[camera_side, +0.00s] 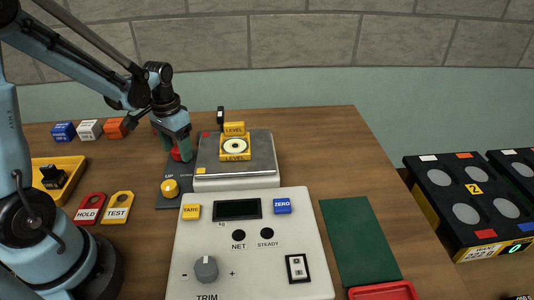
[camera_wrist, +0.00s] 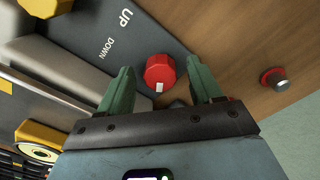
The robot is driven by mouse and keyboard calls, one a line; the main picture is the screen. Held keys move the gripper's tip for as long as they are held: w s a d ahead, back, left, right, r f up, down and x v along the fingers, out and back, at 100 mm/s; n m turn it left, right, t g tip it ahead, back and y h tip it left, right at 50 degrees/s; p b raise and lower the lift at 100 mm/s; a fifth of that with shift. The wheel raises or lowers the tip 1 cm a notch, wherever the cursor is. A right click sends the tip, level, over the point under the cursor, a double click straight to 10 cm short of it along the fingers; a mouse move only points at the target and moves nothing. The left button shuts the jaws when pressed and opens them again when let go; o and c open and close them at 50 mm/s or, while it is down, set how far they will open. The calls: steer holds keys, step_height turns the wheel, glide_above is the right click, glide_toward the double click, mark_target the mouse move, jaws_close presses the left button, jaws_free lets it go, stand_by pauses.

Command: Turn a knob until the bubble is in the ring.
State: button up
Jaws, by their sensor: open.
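The scale (camera_side: 205,172) has a yellow bubble level (camera_side: 235,155) on its pan. The level's round white window shows a small dark ring; I cannot tell where the bubble sits. A dark plate (camera_wrist: 85,25) marked UP and DOWN lies to the scale's left with a yellow knob (camera_side: 170,187) in front and a red knob (camera_side: 178,154) farther back. My gripper (camera_side: 179,148) is low over the red knob. In the wrist view the red knob (camera_wrist: 159,70) with a white mark lies between my open green fingers (camera_wrist: 160,78), with gaps on both sides. The level (camera_wrist: 38,146) is partly cut off there.
The control panel (camera_side: 250,262) stands in front of the scale. HOLD (camera_side: 90,208) and TEST (camera_side: 118,206) tags and a yellow tray (camera_side: 72,165) lie left. Coloured blocks (camera_side: 89,129) stand behind. A green mat (camera_side: 358,240) lies right; the wood behind it is clear.

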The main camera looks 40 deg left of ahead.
mark_target(177, 150)
step_height(177, 150, up, 12)
stand_by(0.7)
steer(key=s+d+t, duration=0.1)
steer(key=d+t, duration=0.1)
steer(key=d, duration=0.2)
steer(key=s+d+t, duration=0.1)
steer(key=d+t, duration=0.1)
steer(key=d, duration=0.2)
steer(key=s+d+m+t, duration=0.1)
steer(key=d+t, duration=0.2)
steer(key=d, duration=0.2)
steer(key=shift+s+d+f, duration=0.1)
steer(key=shift+s+f, duration=0.15)
steer(key=shift+s, duration=0.15)
